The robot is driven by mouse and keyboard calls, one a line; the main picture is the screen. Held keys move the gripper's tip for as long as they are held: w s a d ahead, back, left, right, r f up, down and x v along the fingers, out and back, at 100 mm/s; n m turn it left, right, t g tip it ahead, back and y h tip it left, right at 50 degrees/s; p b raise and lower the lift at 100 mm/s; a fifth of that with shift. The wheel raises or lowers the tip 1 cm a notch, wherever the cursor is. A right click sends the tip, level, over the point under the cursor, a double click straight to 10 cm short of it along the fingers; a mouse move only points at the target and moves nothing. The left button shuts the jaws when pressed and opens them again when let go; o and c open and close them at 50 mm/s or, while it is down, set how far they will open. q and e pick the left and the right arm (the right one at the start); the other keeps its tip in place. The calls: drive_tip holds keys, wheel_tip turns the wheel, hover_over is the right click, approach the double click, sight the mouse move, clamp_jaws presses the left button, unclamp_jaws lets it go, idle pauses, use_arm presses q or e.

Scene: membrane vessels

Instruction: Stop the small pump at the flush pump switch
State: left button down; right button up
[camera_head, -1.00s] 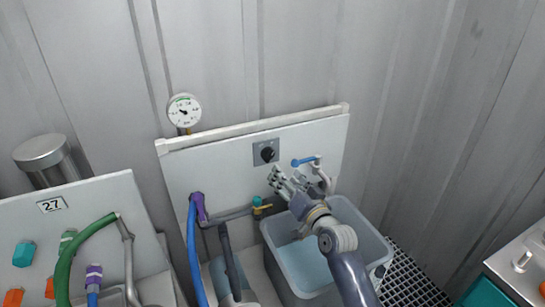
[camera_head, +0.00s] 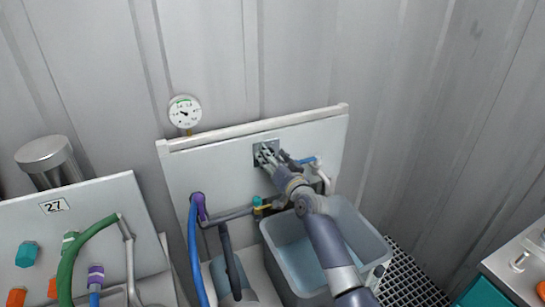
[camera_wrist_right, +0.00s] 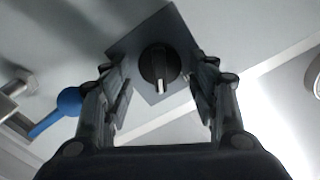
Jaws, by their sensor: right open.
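The flush pump switch is a black rotary knob with a white pointer mark, and it shows in the right wrist view (camera_wrist_right: 159,66). It sits on a grey square plate (camera_wrist_right: 141,38) on the white panel (camera_head: 225,160). My right gripper (camera_head: 265,155) is in front of the plate and hides most of the knob in the head view. In the right wrist view its fingers (camera_wrist_right: 164,95) are open, one on each side of the knob, with gaps to it. My left gripper is in neither view.
A blue-handled tap (camera_head: 308,160) is right of the switch, close to my right arm. A grey tub (camera_head: 285,262) with water stands below. A gauge (camera_head: 185,112) is above the panel's left part. Blue and green hoses (camera_head: 80,240) are at left.

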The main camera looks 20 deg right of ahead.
drive_tip(key=c, duration=1)
drive_tip(key=shift+o, duration=0.2)
drive_tip(key=n, duration=0.4)
drive_tip(key=n+p, duration=0.1)
drive_tip(key=n, duration=0.3)
drive_tip(key=a+n, duration=0.1)
drive_tip(key=n, duration=0.2)
drive_tip(key=shift+n+p, duration=0.3)
drive_tip(key=shift+n, duration=0.1)
drive_tip(key=o, duration=1)
drive_tip(key=shift+c, duration=0.2)
